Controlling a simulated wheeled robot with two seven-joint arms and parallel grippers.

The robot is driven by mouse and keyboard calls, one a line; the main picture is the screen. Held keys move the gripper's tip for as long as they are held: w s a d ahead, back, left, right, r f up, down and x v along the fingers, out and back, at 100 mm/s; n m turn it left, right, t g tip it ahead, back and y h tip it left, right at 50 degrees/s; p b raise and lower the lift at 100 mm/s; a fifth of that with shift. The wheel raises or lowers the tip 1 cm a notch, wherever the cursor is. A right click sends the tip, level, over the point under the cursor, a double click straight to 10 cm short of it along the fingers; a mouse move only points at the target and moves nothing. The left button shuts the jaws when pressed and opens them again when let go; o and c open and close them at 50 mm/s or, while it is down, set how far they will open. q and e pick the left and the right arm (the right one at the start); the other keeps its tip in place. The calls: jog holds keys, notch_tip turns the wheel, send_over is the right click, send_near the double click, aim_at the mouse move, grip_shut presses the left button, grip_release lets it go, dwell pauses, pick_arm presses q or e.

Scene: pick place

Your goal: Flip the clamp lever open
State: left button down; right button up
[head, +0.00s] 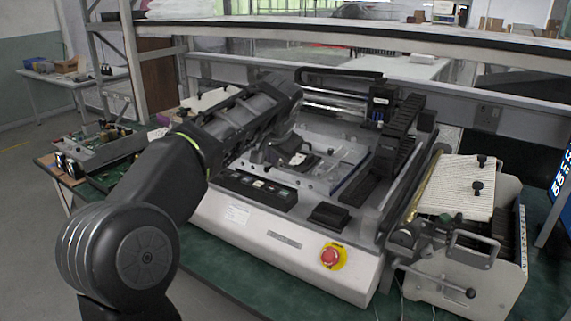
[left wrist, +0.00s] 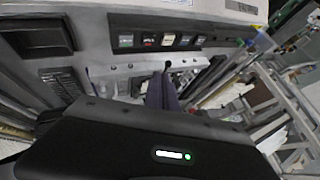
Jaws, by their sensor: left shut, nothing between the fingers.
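My left arm reaches over the machine, and my left gripper (head: 296,157) points down into its light inner bed. In the left wrist view the gripper's narrow dark fingers (left wrist: 161,92) are together with nothing between them. A small dark-tipped lever (left wrist: 167,66) stands at the fingers' far end and looks like the clamp lever. I cannot tell whether the fingers touch it. A second similar lever (left wrist: 88,72) stands further left on the same metal bar. The lever's exact position is unclear. My right gripper is not in view.
The machine (head: 270,236) has a button panel (head: 258,188) and a red emergency button (head: 329,256) in front. A metal fixture (head: 462,265) with a handle stands at right. A tray of circuit boards (head: 100,148) lies at left. A shelf (head: 350,32) crosses behind.

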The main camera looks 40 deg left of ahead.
pick_arm(q)
jog(key=shift+s+r, duration=0.1)
jog(key=x, duration=1)
dwell(0.3)
